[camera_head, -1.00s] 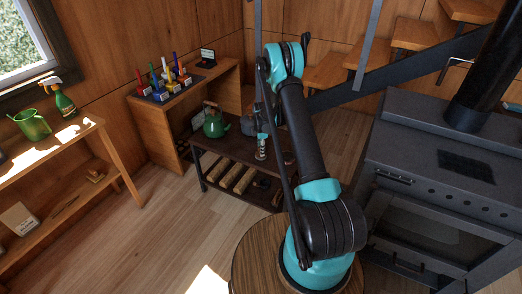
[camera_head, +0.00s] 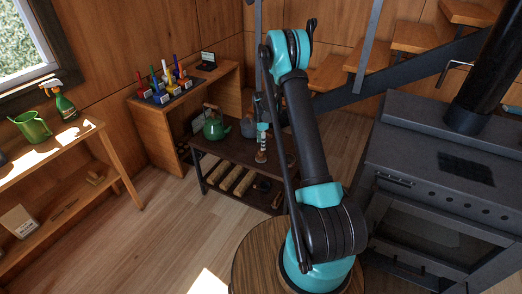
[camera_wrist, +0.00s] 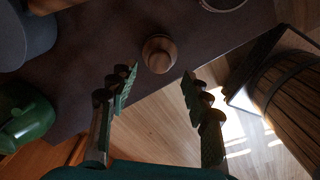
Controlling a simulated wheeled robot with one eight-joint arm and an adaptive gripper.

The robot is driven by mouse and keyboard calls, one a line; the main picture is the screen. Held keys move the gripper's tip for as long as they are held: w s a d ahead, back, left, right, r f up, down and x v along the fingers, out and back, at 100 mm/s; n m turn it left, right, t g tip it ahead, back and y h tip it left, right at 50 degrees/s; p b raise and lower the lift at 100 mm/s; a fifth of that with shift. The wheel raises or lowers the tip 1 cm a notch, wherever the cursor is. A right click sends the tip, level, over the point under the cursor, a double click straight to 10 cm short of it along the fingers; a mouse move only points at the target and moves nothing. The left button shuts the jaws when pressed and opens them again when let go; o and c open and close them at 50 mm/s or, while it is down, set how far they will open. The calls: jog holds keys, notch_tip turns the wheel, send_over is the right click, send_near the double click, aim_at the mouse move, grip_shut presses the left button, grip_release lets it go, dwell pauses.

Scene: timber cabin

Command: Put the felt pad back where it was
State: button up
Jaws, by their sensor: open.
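My gripper (camera_wrist: 157,82) is open, with its two fingers apart and nothing between them in the wrist view. Just beyond the fingertips, a small turned wooden piece with a round top (camera_wrist: 159,53) stands near the edge of the dark low table (camera_wrist: 95,75). In the head view the piece (camera_head: 261,156) stands upright on the table (camera_head: 228,152), right below my gripper (camera_head: 262,128). I cannot make out a felt pad in either view; whether one lies under the wooden piece is hidden.
A green kettle (camera_head: 214,128) and a grey pot (camera_head: 249,126) stand on the same table. Firewood logs (camera_head: 235,180) lie on its lower shelf. A dark stove (camera_head: 440,190) stands to the right. A side shelf (camera_head: 75,148) is at left. Floor is clear between.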

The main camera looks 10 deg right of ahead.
aim_at(261, 151)
jog(key=s+d+r+m+t, duration=0.1)
jog(key=s+r+m, duration=0.25)
jog(key=r, duration=0.45)
jog(key=s+r+m, duration=0.2)
jog(key=s+r, duration=0.3)
jog(key=r, duration=0.2)
jog(key=s+d+r+m+t, duration=0.15)
jog(key=s+r+m, duration=0.4)
jog(key=s, duration=0.55)
jog(key=s+d+m+t, duration=0.1)
jog(key=s+m, duration=0.7)
jog(key=s, duration=1.4)
jog(key=shift+d+m+t, duration=0.25)
jog(key=shift+m+t, duration=0.1)
jog(key=shift+m, duration=0.05)
jog(key=shift+s, duration=0.1)
